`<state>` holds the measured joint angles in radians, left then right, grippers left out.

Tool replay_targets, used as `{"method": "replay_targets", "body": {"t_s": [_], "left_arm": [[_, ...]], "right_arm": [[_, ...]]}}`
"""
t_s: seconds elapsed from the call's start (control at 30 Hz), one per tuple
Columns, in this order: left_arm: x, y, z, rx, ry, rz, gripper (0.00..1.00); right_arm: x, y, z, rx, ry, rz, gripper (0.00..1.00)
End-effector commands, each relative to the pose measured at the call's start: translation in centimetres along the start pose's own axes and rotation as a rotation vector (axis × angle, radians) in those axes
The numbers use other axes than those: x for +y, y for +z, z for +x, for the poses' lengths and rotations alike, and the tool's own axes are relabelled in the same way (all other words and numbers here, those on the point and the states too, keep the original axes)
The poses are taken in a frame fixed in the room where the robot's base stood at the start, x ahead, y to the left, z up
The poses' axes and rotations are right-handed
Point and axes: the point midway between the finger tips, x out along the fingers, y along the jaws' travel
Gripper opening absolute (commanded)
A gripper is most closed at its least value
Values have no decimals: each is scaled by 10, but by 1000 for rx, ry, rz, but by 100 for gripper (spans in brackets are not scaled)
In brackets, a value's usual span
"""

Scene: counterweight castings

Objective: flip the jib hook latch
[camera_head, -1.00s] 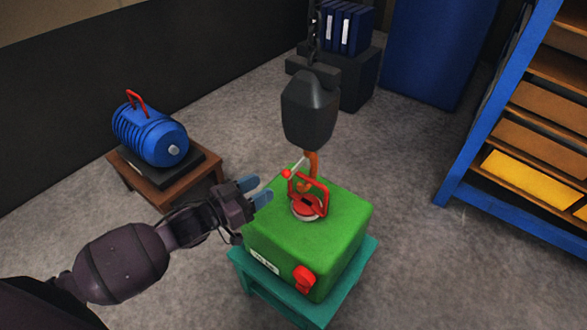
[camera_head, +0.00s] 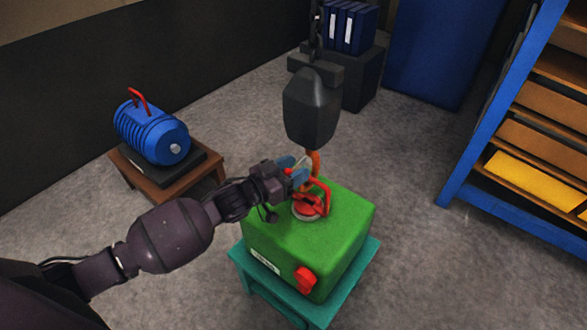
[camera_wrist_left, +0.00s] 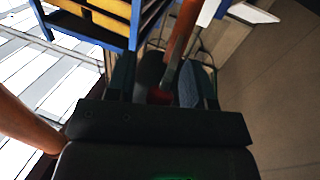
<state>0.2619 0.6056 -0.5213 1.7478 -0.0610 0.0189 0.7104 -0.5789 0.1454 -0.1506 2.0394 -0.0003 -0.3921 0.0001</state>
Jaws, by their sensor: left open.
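The orange jib hook (camera_head: 315,163) hangs under the dark hook block (camera_head: 311,108), low over the green casting (camera_head: 337,223). The pale latch lever with its red tip (camera_head: 288,171) sits at the hook's left side, partly covered by my fingers. My left gripper (camera_head: 295,170) is open, its blue fingers around or right beside the latch; I cannot tell if they touch it. In the left wrist view, the orange hook (camera_wrist_left: 181,30) and a red bit of the latch (camera_wrist_left: 158,97) show between the two spread fingers (camera_wrist_left: 157,85). My right gripper is not in view.
The casting has a red lifting handle (camera_head: 325,194) on top, close to my fingers, and stands on a teal table (camera_head: 300,310). A blue motor (camera_head: 150,132) on a wooden stand is at the left. A blue shelf rack (camera_head: 458,180) stands at the right.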

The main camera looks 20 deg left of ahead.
Motion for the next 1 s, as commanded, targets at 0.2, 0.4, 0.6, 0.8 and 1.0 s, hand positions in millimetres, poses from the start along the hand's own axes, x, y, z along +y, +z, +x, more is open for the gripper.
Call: {"method": "replay_targets", "body": {"t_s": [0.2,0.4,0.6,0.8,1.0], "left_arm": [[0,0,0,0,0,0,20],[0,0,0,1,1,-1,0],[1,0,0,1,1,-2,0],[0,2,0,11,0,0,0],[0,11,-1,73,3,13,0]], "right_arm": [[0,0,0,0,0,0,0],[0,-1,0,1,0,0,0],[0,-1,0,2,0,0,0],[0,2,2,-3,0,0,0],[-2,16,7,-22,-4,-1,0]]}}
